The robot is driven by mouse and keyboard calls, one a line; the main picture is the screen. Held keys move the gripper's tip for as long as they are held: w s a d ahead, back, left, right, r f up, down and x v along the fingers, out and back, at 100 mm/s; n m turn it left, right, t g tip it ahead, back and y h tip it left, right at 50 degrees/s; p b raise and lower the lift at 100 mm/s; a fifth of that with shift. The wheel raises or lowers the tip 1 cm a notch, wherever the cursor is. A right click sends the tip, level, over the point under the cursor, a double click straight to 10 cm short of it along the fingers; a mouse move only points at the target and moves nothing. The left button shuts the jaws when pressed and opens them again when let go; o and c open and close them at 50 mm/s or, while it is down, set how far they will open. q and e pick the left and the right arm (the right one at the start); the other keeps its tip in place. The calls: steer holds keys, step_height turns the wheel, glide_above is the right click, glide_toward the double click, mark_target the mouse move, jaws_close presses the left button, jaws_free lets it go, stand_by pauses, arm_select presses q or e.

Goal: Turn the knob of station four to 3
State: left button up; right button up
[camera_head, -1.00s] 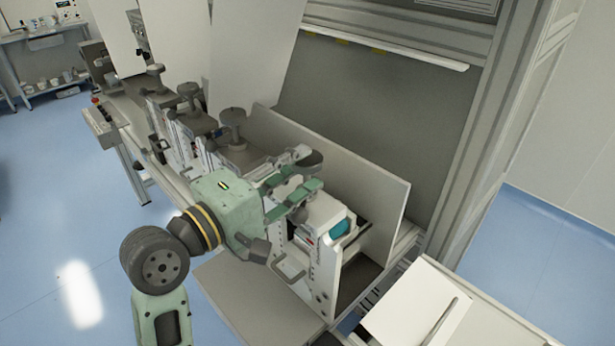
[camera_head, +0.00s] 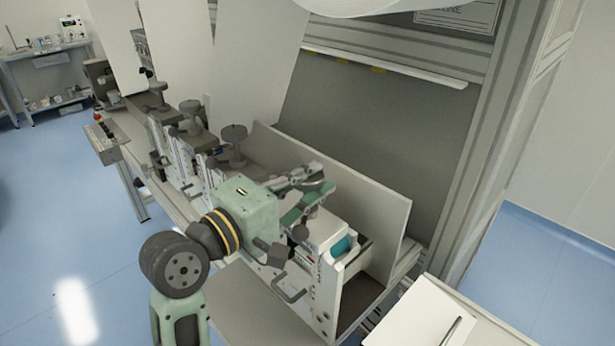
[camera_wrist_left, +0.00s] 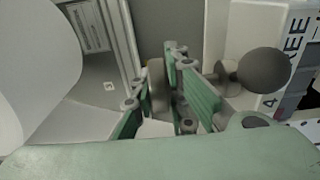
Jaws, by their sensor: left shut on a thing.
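My left gripper (camera_head: 312,186) reaches in from the left over the nearest station, at the right end of the row. Its green fingers are shut on a grey round knob, mostly hidden between them. In the left wrist view the gripper (camera_wrist_left: 172,88) has the grey knob (camera_wrist_left: 157,84) between its finger pads. The station's white box (camera_head: 322,236) stands just below the gripper. A dark ball handle (camera_wrist_left: 262,72) sticks out beside the fingers, next to white housing with a "4" and part of a word. I cannot read any dial. My right gripper is not in view.
Several similar stations run to the back left, including one with a grey knob (camera_head: 233,135). A pale upright panel (camera_head: 375,205) stands close behind the gripper. A white tabletop (camera_head: 420,310) is at the lower right. Blue floor on the left is open.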

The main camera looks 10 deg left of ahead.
arm_select(q)
jaws_close()
steer(key=shift+h, duration=0.3)
steer(key=shift+w+a+m+g+h, duration=0.1)
steer(key=shift+m+g+h, duration=0.8)
steer(key=shift+m+h, duration=0.15)
steer(key=shift+m+g+h, duration=0.85)
steer(key=shift+g+h, duration=0.1)
steer(key=shift+g, duration=0.05)
steer(key=m+g+h+b, duration=0.1)
steer(key=m+g+h, duration=0.1)
steer(key=g, duration=0.1)
steer(key=m+g+h+b, duration=0.1)
steer(key=m+g, duration=0.2)
steer(key=g, duration=0.1)
steer(key=shift+g+h+b, duration=0.3)
steer(key=shift+h+b, duration=0.05)
steer(key=shift+h, duration=0.05)
steer(key=m+g+b, duration=0.1)
steer(key=m+g, duration=0.1)
steer(key=g, duration=0.1)
steer(key=shift+m, duration=0.4)
steer(key=shift+r+m+g+b, duration=0.15)
steer(key=shift+m+g+b, duration=0.15)
steer(key=shift+m+g, duration=1.2)
steer(key=shift+n+g, duration=0.3)
steer(key=shift+g, duration=0.4)
